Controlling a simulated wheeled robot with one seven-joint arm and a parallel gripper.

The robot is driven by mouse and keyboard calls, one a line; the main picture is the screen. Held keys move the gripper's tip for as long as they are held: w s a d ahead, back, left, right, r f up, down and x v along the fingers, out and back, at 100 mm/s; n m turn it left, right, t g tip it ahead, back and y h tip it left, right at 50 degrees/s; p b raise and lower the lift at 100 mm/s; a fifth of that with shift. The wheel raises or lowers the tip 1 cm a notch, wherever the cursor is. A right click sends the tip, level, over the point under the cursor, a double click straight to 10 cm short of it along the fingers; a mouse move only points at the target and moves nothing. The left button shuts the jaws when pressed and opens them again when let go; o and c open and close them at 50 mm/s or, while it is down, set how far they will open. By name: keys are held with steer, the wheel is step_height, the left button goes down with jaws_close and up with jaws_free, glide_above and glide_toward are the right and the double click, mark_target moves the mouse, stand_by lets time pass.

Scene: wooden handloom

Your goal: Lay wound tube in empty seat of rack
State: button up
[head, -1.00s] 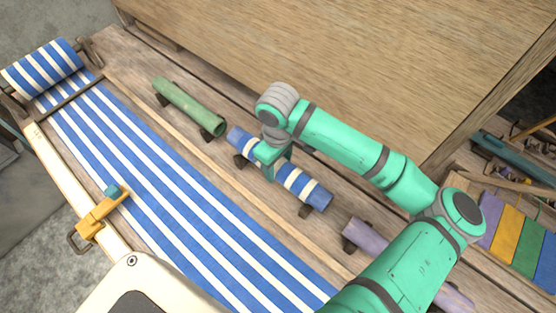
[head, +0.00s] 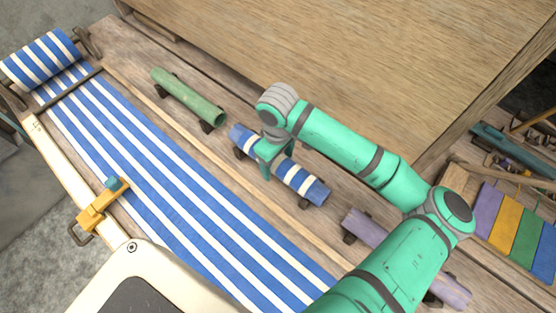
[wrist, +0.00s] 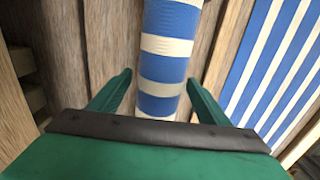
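The wound tube (head: 300,180), striped blue and white, lies in the middle seat of the rack, between a green tube (head: 188,97) and a purple tube (head: 367,228). Dark rack brackets (head: 305,203) show under it near both ends. My gripper (head: 272,165) is over the tube's middle, its fingers pointing down on either side. In the wrist view the tube (wrist: 163,62) runs between the two spread fingers, with a narrow gap at the left finger. Contact at the right finger is hard to tell. The head view partly hides the tube's middle behind my gripper.
Striped cloth (head: 180,190) stretches along the loom beside the rack. A large wooden panel (head: 360,60) stands close behind the rack. A yellow clamp (head: 100,205) sits on the pale beam. A tray of coloured pieces (head: 510,230) is at right.

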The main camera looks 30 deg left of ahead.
step_height(320, 180, up, 11)
steer(key=shift+f, duration=0.1)
stand_by(0.6)
stand_by(0.6)
